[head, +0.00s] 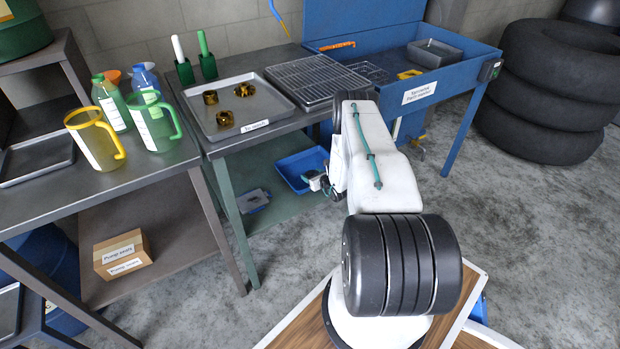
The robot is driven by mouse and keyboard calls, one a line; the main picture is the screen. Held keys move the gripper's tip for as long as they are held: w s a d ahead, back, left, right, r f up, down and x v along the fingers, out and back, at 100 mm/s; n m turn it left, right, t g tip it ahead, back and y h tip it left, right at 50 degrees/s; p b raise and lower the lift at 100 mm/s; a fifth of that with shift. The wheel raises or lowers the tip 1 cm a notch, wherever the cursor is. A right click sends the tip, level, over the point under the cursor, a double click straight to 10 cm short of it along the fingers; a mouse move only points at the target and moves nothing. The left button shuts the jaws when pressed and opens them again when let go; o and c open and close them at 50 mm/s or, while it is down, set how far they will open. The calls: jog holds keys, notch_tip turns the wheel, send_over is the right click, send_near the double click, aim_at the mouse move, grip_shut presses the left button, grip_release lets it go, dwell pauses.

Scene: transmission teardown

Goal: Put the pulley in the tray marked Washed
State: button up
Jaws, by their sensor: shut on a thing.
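My gripper (323,184) is low beside my white arm, at the right edge of a blue tray (290,180) on the lower green shelf. It is small in view and partly hidden by my arm. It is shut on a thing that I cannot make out. I cannot pick out the pulley for certain. A grey tray (212,129) labelled "To wash" on the dark bench holds three bronze-coloured parts (243,90). I see no label that reads "Washed".
A wire rack tray (318,78) sits right of the grey tray. A blue wash station (455,79) stands at the back right. Jugs (95,138) stand on the left bench, with a cardboard box (123,254) below. Stacked tyres (545,95) stand right; floor between is clear.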

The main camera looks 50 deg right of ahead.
jog(key=shift+w+d, duration=0.3)
jog(key=shift+w, duration=0.3)
jog(key=shift+w+d, duration=0.25)
jog(key=shift+w, duration=0.3)
jog(key=shift+f, duration=1.8)
jog(key=shift+f, duration=0.15)
jog(key=o, duration=1.4)
jog(key=shift+s, duration=0.1)
jog(key=v, duration=1.2)
